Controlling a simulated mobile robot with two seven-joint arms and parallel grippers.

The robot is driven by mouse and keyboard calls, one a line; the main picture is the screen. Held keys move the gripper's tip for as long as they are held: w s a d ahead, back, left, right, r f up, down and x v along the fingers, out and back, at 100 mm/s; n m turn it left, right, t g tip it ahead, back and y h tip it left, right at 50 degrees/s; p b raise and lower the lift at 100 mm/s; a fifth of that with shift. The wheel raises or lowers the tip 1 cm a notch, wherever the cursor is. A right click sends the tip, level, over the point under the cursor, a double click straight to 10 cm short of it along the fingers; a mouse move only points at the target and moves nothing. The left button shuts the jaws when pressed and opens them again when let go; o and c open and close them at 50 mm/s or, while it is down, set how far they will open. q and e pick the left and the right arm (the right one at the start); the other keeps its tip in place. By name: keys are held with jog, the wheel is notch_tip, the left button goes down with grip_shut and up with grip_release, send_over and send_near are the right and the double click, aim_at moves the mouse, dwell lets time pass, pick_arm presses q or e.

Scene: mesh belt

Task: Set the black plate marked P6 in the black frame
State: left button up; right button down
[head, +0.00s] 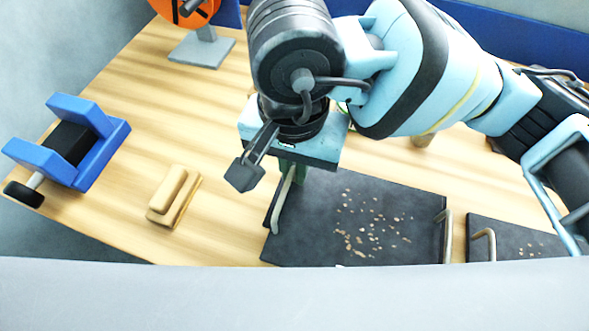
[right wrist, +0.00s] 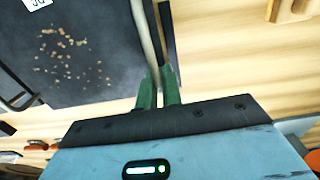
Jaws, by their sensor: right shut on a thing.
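A black plate (head: 345,222) with tan specks and a bar handle at each side lies on the wooden table, below my right arm. It also shows in the right wrist view (right wrist: 100,75), with part of a white label (right wrist: 38,3) at the top edge; I cannot read the mark. My right gripper (head: 288,172) is at the plate's left handle (head: 281,205). In the right wrist view its green fingers (right wrist: 158,88) are closed on that handle (right wrist: 145,35). A dark strip (right wrist: 168,40) runs beside the handle; I cannot tell if it is the frame. My left gripper is out of view.
A second dark plate (head: 510,242) with a handle lies to the right. A wooden block (head: 173,198), a blue bracket with a black roller (head: 68,143) and an orange wheel on a grey stand (head: 201,48) stand to the left. Table is bare between them.

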jog(key=shift+f, duration=1.05)
jog(key=shift+f, duration=0.1)
jog(key=c, duration=2)
grip_release()
jog(key=shift+f, duration=0.15)
jog(key=o, duration=0.4)
jog(key=shift+o, duration=0.2)
notch_tip(320, 180, up, 13)
jog(key=shift+f, duration=0.2)
